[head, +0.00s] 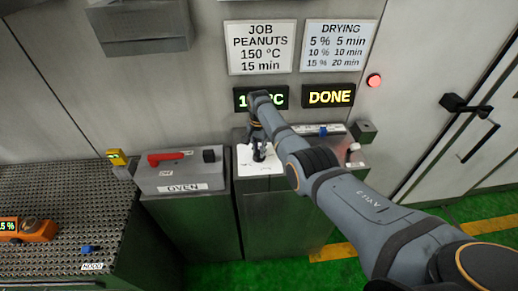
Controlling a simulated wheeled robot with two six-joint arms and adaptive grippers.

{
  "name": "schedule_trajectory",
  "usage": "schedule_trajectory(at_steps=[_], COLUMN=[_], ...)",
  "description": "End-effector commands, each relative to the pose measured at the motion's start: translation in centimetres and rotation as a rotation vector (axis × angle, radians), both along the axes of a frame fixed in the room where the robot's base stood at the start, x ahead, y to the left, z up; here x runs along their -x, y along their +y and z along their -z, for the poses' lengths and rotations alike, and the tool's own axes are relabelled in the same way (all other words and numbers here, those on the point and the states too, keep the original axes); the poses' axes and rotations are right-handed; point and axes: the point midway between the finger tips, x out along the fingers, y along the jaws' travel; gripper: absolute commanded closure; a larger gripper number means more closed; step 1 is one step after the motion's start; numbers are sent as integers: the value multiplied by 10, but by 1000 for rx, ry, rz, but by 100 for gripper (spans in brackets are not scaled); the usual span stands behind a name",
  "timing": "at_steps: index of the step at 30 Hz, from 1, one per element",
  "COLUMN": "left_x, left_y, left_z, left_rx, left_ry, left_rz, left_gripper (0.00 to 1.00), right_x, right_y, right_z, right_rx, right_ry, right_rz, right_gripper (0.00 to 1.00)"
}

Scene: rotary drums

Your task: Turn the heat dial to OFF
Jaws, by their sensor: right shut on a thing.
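My right arm reaches in from the lower right, and its gripper (259,152) points down at the white dial plate (246,168) on a grey cabinet. The gripper is shut on the heat dial, which its fingers mostly hide. The dial's pointing direction and the plate's markings cannot be read. Above it, a temperature display (243,99) is partly covered by my arm; a 1 and a C show. My left gripper is not in view.
Left of the dial stands a box labelled OVEN (181,176) with a red lever (166,157). A display reads DONE (329,96) beside a lit red lamp (374,80). A slider panel (322,130) lies right of my gripper. A perforated table (60,200) fills the left.

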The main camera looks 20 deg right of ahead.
Motion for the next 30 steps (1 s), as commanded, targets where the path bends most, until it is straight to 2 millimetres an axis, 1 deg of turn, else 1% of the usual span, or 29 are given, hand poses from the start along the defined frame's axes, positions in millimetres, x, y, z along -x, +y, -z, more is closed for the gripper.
schedule_trajectory(at_steps=[1,6,15,21,30], left_x=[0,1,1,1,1], left_y=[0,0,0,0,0], left_z=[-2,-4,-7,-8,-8], left_rx=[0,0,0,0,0], left_ry=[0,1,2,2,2], left_rz=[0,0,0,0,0], left_gripper=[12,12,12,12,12], right_x=[-1,-1,-1,-1,-1], right_y=[0,0,0,0,0], right_z=[-2,-2,-2,-2,-2], right_rx=[-1,-1,-1,0,0], right_ry=[-2,-3,-4,-3,-3], right_rz=[-43,-204,-455,-574,-666], right_gripper=[100,100,100,100,100])
